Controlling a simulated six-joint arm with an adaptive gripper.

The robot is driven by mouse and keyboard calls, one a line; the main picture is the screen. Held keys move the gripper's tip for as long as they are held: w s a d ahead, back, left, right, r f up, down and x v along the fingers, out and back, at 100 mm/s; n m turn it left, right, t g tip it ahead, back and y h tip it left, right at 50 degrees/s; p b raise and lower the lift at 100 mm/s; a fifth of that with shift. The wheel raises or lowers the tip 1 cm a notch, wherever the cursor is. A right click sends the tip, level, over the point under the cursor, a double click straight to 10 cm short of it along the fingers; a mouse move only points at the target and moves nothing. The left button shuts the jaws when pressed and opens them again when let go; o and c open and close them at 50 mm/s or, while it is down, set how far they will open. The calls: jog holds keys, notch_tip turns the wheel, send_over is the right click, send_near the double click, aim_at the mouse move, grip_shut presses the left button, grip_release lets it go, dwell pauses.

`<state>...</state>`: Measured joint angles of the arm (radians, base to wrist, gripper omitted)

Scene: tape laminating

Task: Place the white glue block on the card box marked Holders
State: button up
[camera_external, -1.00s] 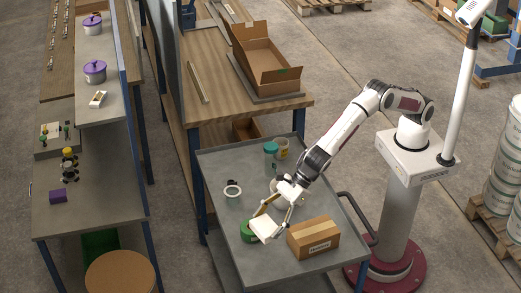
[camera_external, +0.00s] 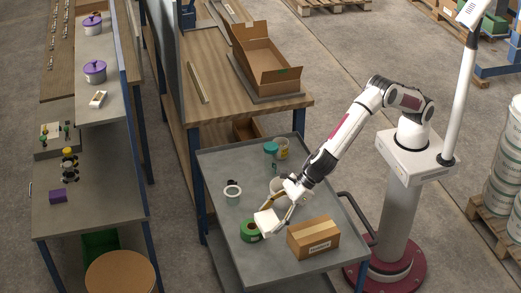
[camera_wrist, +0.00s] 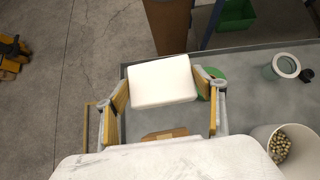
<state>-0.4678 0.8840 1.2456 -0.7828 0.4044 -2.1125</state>
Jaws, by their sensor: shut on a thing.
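The white glue block (camera_external: 266,222) is held between the fingers of my gripper (camera_external: 279,211), above the grey cart top. In the wrist view the block (camera_wrist: 162,81) sits between the two yellow-sided fingers of my gripper (camera_wrist: 162,92). The card box (camera_external: 314,238) with a white label stands closed on the cart, to the right of the block. Only a small brown part of the box (camera_wrist: 163,135) shows in the wrist view, below the block. The block is apart from the box.
A green tape roll (camera_external: 249,231) lies left of the block, partly hidden behind it. A white ring (camera_external: 232,191), a teal-lidded jar (camera_external: 271,150) and another tub (camera_external: 281,149) are on the cart (camera_external: 219,167). A white container of small pieces (camera_wrist: 285,145) stands near my gripper.

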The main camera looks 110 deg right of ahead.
jog(key=s+d+r+m+h, duration=0.15)
jog(key=s+d+r, duration=0.25)
jog(key=s+d, duration=0.8)
jog(key=s+d+r+m+h, duration=0.15)
jog(key=s+d+r, duration=0.25)
jog(key=s+d, duration=0.75)
jog(key=w+a+f+n+g+y, duration=0.1)
jog(key=w+a+n+y, duration=0.1)
jog(key=a+n, duration=0.3)
jog(key=w+a+f+n+g+y, duration=0.2)
jog(key=a+n+y, duration=0.3)
jog(key=a, duration=0.5)
jog(key=w+a+f+n+g+y, duration=0.1)
jog(key=a+n+y, duration=0.3)
jog(key=a, duration=0.4)
jog(key=shift+w+f+n+g, duration=0.35)
jog(key=shift+w+n+g, duration=0.35)
jog(key=shift+w+n, duration=0.15)
jog(key=shift+d+f, duration=0.1)
send_over(314, 227)
jog(key=shift+f, duration=3.05)
jog(key=shift+f, duration=0.1)
jog(key=shift+f, duration=1.75)
